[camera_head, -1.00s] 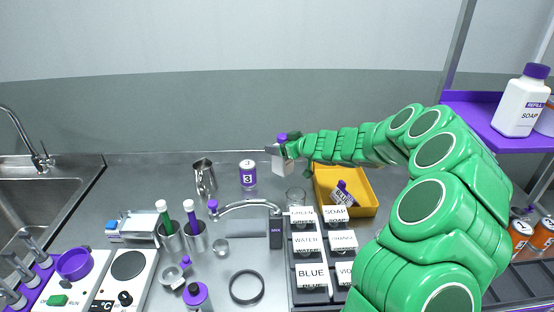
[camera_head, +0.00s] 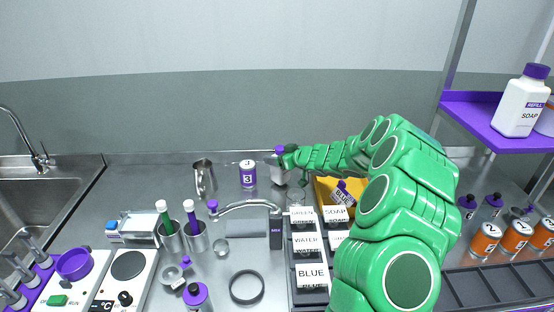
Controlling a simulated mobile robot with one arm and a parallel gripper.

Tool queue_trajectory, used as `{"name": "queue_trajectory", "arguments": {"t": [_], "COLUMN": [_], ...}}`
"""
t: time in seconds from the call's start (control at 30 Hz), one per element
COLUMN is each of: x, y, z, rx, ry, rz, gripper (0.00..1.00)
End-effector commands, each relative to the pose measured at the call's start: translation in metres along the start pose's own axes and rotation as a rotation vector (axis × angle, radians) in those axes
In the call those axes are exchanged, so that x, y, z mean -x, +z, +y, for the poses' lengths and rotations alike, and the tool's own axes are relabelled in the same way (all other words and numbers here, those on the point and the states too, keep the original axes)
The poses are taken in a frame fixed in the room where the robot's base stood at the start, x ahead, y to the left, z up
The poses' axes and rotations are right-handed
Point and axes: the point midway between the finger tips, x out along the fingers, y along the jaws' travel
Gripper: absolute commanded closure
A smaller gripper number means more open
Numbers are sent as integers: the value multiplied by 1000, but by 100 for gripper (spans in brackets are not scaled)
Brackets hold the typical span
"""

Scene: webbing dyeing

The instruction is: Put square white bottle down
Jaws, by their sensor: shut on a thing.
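The square white bottle (camera_head: 277,174) with a purple cap shows at the back of the counter, to the right of the can marked 3 (camera_head: 247,174). It looks upright and at or very near the counter surface; I cannot tell whether its base touches. My gripper (camera_head: 283,158) is at the end of the green arm and is shut on the bottle near its top. The gripper and arm hide part of the bottle's right side.
A yellow bin (camera_head: 322,188) stands close on the right, partly behind my arm. A metal pitcher (camera_head: 204,178) is to the left. Counter behind the mixer is partly clear.

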Motion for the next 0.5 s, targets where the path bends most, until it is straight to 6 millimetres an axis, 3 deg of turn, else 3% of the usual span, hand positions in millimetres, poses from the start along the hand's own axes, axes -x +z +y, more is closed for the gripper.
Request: {"name": "queue_trajectory", "arguments": {"t": [0.13,0.5], "x": [-3,-4], "y": [9,11], "z": [0,0], "rx": [-1,0], "ry": [-1,0], "rz": [1,1], "gripper": [80,80]}}
